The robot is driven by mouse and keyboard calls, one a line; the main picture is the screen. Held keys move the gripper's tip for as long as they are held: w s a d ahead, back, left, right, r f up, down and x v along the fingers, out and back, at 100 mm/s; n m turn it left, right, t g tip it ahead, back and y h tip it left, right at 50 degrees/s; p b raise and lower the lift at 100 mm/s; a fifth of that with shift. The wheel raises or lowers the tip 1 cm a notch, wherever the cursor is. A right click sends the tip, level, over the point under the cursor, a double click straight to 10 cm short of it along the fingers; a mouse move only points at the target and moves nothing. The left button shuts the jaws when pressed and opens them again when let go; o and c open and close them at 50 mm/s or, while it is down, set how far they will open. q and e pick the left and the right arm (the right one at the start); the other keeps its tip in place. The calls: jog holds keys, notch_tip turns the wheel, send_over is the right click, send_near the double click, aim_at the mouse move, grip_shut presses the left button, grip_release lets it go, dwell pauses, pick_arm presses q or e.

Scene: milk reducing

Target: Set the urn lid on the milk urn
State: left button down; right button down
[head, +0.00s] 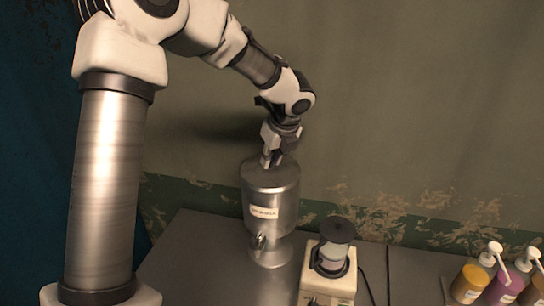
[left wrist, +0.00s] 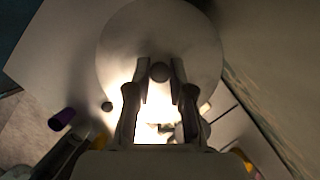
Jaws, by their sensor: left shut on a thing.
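The milk urn (head: 283,214) is a tall metal cylinder with a label and a tap on its front, upright on the counter. The urn lid (head: 259,174) is a round metal disc at the urn's top. It fills the upper middle of the left wrist view (left wrist: 160,30), with a small round knob between the fingers. My left gripper (head: 271,160) points down over the urn and is shut on the lid's knob. In the head view the lid looks level with the urn's rim; I cannot tell whether a small gap remains. My right gripper is not in view.
A cream appliance (head: 329,285) with a dark-topped jar stands close right of the urn. Several pump bottles, one orange (head: 469,283) and one purple (head: 500,287), stand at the far right. The grey counter (head: 190,262) is clear left of the urn. A wall rises behind.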

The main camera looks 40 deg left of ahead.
pick_arm(q)
jog(key=shift+w+a+f+p, duration=0.1)
jog(key=shift+p, duration=0.3)
dwell(0.3)
jog(key=c, duration=1)
grip_release()
jog(key=shift+o, duration=0.2)
jog(key=o, duration=0.5)
notch_tip(320, 180, up, 6)
jog(key=p, duration=0.6)
jog(key=shift+p, duration=0.35)
